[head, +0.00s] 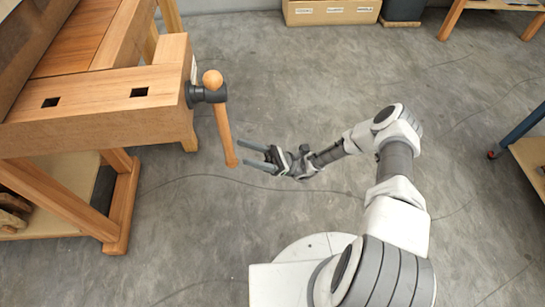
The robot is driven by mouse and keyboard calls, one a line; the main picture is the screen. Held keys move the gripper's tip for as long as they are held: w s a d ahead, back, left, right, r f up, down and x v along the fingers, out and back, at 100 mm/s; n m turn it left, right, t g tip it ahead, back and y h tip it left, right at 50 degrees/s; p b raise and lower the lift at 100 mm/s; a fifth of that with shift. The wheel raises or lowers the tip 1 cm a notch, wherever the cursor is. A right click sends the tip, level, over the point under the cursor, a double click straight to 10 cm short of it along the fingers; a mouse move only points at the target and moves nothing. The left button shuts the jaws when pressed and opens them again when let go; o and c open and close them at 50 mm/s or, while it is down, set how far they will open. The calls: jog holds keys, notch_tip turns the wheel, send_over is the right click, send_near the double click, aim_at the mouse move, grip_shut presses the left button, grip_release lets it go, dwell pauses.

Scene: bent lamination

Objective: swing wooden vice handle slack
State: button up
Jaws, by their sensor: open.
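The wooden vice handle (223,128) is a turned rod with a round knob at its top and a small end at its bottom. It passes through a dark metal vice hub (204,94) on the end of the wooden workbench (100,110). The handle hangs nearly upright, its lower end tilted slightly right. My gripper (252,155) is open, with its two grey fingers pointing left toward the handle's lower end. The fingertips are close to that end; I cannot tell whether they touch it.
A bench leg and foot (122,205) stand at the left, with a lower shelf holding wooden pieces. A cardboard box (332,12) and dark bin (403,10) are at the back. Another table stands at the right edge (530,160).

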jog(key=v, duration=1)
jog(key=shift+f, duration=0.15)
jog(key=shift+d, duration=0.1)
notch_tip(320, 180, up, 18)
jog(key=s+n+g+h, duration=0.25)
jog(key=n+h, duration=0.75)
jog(key=h, duration=0.7)
jog(key=s+d+r+n+t+h, duration=0.3)
jog(key=s+d+r+t+h, duration=0.3)
jog(key=r, duration=0.3)
jog(key=s+d+r+n+t+h, duration=0.2)
jog(key=s+d+r+t+h, duration=0.1)
jog(key=s+r+t, duration=0.4)
notch_tip(320, 180, up, 29)
jog(key=t+p, duration=0.1)
jog(key=p, duration=2.6)
jog(key=shift+w+r+p, duration=0.25)
jog(key=shift+w+p, duration=0.1)
jog(key=shift+w, duration=0.05)
